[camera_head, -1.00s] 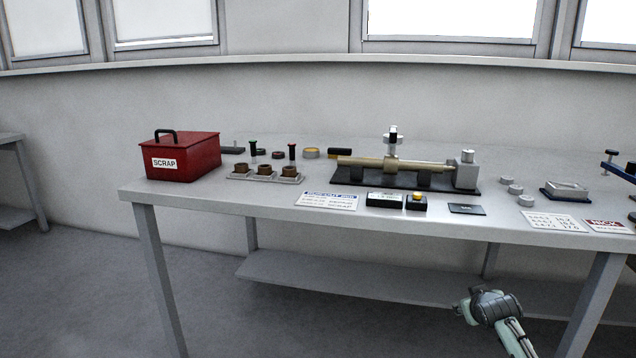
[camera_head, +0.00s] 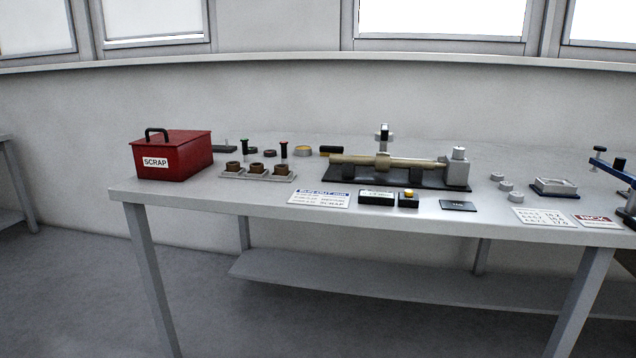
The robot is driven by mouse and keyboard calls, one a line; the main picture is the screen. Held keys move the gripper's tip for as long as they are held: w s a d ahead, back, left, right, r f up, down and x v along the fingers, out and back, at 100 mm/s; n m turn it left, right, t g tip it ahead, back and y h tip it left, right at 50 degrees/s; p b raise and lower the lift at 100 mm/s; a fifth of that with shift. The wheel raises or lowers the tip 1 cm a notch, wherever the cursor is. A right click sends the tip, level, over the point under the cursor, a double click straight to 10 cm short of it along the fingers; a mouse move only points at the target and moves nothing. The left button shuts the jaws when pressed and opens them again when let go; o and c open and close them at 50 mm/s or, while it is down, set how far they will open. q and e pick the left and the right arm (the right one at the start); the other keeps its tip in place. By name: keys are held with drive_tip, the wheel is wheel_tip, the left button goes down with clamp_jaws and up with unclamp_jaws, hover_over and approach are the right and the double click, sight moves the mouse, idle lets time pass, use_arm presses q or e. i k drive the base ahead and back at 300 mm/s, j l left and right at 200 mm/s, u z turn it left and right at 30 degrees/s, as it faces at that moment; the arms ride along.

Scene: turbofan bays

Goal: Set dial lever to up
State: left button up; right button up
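A brass shaft (camera_head: 350,159) lies in a dark-based fixture (camera_head: 400,184) with a grey block (camera_head: 458,170) at its right end. A small upright dial piece (camera_head: 384,137) with a pale face stands behind the shaft near its collar. I cannot make out a lever on it or which way one is set. A black part (camera_head: 330,150) shows at the shaft's left end. Neither of my grippers is in the view.
A red SCRAP box (camera_head: 174,157) stands at the table's left. A tray with brown rings (camera_head: 257,176), a sign (camera_head: 320,198), a dark display box (camera_head: 376,197) and a yellow-button box (camera_head: 408,198) lie in front. Small discs (camera_head: 503,186) and a blue-handled clamp (camera_head: 610,168) are right.

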sight(384, 136)
drive_tip(key=i+j+z, duration=0.1)
drive_tip(key=i+z, duration=0.35)
drive_tip(key=i, duration=0.9)
